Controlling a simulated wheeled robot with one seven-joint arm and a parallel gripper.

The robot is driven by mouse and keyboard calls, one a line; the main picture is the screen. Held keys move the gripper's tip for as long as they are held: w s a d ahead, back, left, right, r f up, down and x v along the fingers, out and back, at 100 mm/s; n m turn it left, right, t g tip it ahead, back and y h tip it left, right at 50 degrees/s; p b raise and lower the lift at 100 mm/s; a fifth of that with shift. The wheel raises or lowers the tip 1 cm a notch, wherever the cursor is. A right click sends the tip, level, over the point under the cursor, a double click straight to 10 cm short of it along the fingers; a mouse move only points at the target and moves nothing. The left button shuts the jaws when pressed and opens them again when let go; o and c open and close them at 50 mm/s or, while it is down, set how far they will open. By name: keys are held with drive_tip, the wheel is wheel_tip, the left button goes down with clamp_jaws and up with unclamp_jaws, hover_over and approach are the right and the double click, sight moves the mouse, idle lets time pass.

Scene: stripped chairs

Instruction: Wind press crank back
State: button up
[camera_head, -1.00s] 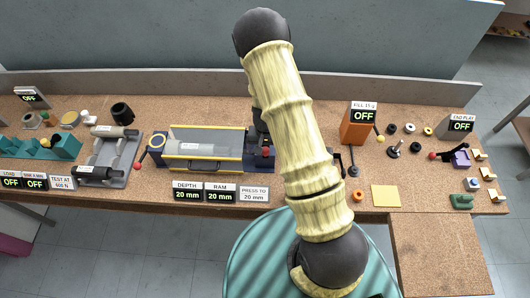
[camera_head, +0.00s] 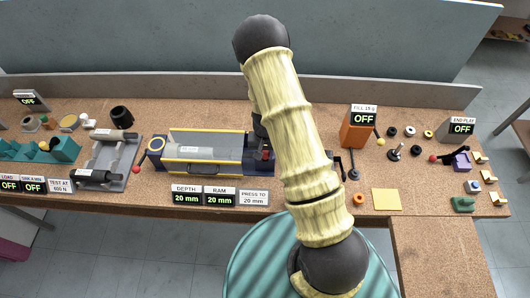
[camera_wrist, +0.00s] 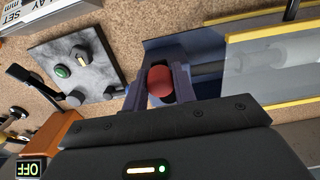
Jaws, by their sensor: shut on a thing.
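The press (camera_head: 203,167) lies along the bench left of my arm, with yellow-edged guards and a clear cover. Its crank's red knob (camera_wrist: 160,84) is between the two fingers of my gripper (camera_wrist: 161,70), which is shut on it. The knob also shows in the head view (camera_head: 266,154), at the press's right end beside my arm. A rod and a pale cylinder show inside the press in the wrist view. The depth display (camera_head: 187,196) and the ram display (camera_head: 219,197) both read 20 mm. The sign (camera_head: 254,199) reads press to 20 mm. The crank arm is mostly hidden.
An orange filling unit (camera_head: 357,133) reading OFF stands right of my arm. A grey plate (camera_wrist: 75,72) with a green button shows in the wrist view. A roller fixture (camera_head: 105,165) stands left of the press. A yellow pad (camera_head: 386,199) lies at the front right.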

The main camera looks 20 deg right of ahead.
drive_tip(key=n, duration=0.1)
drive_tip(key=d+n+b, duration=0.1)
drive_tip(key=shift+d+f+n+b, duration=0.15)
drive_tip(key=shift+d+n+b, duration=0.05)
drive_tip(key=shift+n+b, duration=0.1)
drive_tip(key=shift+d+n, duration=0.45)
drive_tip(key=shift+n, duration=0.65)
drive_tip(key=n, duration=0.1)
drive_tip(key=d+n+b, duration=0.1)
drive_tip(key=n, duration=0.1)
drive_tip(key=shift+w+d, duration=0.15)
drive_tip(key=shift+w, duration=0.15)
drive_tip(key=shift+w+d+r+n+b, duration=0.2)
drive_tip(key=shift+d+n+b, duration=0.1)
drive_tip(key=shift+n, duration=0.6)
